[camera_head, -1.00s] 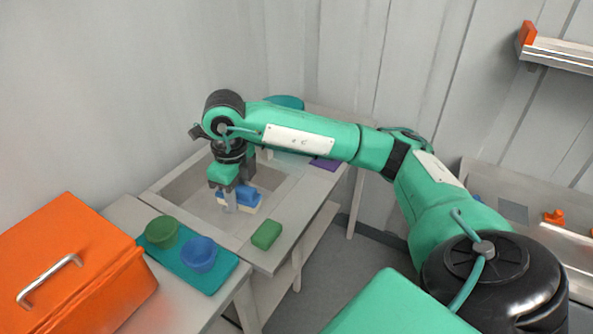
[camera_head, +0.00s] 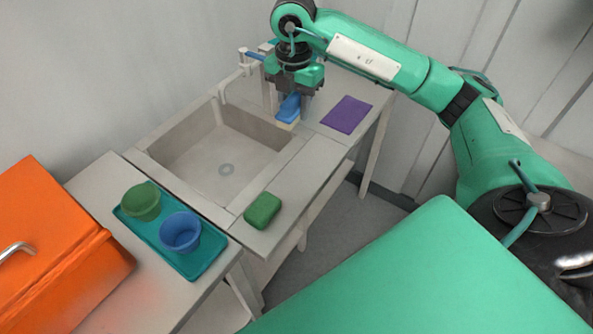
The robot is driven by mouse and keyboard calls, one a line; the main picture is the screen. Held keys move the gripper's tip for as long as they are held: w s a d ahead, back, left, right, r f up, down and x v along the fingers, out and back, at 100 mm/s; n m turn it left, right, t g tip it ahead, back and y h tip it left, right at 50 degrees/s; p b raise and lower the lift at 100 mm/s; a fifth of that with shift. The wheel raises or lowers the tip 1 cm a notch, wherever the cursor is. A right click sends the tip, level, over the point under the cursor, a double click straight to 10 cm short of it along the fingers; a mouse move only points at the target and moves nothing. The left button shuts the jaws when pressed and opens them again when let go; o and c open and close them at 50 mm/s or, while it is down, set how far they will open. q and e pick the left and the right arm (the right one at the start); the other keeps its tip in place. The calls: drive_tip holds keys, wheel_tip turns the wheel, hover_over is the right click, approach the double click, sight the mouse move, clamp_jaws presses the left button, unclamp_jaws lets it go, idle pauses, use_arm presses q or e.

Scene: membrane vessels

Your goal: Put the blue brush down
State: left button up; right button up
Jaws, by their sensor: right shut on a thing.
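The blue brush (camera_head: 290,107) has a blue back and pale bristles that point down. My right gripper (camera_head: 292,101) is shut on it at the far right corner of the sink. The brush is over or near the counter there; I cannot tell whether its bristles touch the surface. Part of the brush is hidden by the gripper. A blue piece, perhaps its handle, shows to the left of the gripper. My left gripper is not in view.
A purple mat (camera_head: 346,115) lies on the counter right of the brush. The empty sink (camera_head: 190,160) has a faucet (camera_head: 232,82) behind it. A green sponge (camera_head: 262,211) lies on the near counter. A teal tray (camera_head: 205,262) holds a green cup (camera_head: 142,203) and a blue cup (camera_head: 180,233). An orange box (camera_head: 60,255) stands left.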

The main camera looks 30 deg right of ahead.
drive_tip(key=shift+w+d+f+m, duration=0.1)
drive_tip(key=shift+d+m, duration=0.15)
drive_tip(key=shift+m, duration=0.05)
drive_tip(key=shift+d+f, duration=0.1)
drive_tip(key=shift+f, duration=0.15)
drive_tip(key=p, duration=0.3)
hover_over(296, 172)
wheel_tip(296, 172, down, 14)
drive_tip(key=shift+d+f, duration=0.1)
drive_tip(key=shift+f, duration=0.15)
drive_tip(key=shift+w+f+p, duration=0.1)
drive_tip(key=shift+f+p, duration=0.25)
drive_tip(key=shift+f, duration=2.15)
drive_tip(key=o, duration=1)
drive_tip(key=shift+o, duration=0.2)
